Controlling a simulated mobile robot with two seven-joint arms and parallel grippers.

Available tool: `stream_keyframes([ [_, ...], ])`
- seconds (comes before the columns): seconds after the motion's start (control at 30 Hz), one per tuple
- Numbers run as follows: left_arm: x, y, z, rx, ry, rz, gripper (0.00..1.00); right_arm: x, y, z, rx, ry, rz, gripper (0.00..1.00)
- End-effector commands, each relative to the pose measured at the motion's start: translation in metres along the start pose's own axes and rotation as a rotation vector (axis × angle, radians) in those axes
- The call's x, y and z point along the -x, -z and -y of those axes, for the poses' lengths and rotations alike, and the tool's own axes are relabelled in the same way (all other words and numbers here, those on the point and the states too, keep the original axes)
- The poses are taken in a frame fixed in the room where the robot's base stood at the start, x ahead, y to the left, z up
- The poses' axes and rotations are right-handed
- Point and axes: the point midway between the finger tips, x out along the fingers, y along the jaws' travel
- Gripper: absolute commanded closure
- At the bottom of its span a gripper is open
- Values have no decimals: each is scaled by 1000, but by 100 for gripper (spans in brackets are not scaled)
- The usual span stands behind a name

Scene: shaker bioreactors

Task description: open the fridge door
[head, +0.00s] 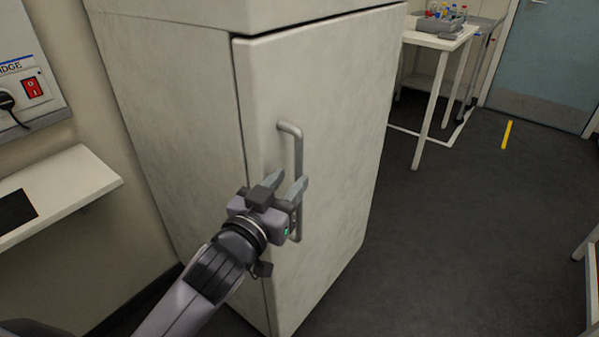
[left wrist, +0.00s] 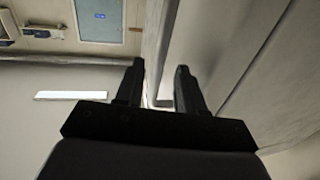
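The fridge is a tall off-white cabinet, and its door (head: 335,110) sits flush with the body, closed. A grey vertical bar handle (head: 290,132) is on the door's left side. My left gripper (head: 282,187) is at the handle's lower half, with its fingers pointing up toward the bar. In the left wrist view the two fingers (left wrist: 160,80) are apart, and a pale bar that looks like the handle (left wrist: 157,40) runs between them. I cannot tell whether either finger touches it. The gripper hides part of the handle. My right gripper is not in view.
A white shelf (head: 70,190) and a wall panel with a red switch (head: 33,87) are at the left. A white table (head: 440,38) with a tray of bottles stands behind the fridge at the right. Dark floor (head: 450,230) right of the fridge is clear.

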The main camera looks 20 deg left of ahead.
Motion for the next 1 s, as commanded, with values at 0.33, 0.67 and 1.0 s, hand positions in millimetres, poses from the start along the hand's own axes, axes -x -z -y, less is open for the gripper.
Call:
stream_keyframes([
  [0.33,-41,0,0,1,-1,0,62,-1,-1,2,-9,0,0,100],
  [0.67,-47,0,0,2,-1,1,62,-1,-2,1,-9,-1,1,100],
  [1.0,-47,0,0,1,-1,1,100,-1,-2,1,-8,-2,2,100],
])
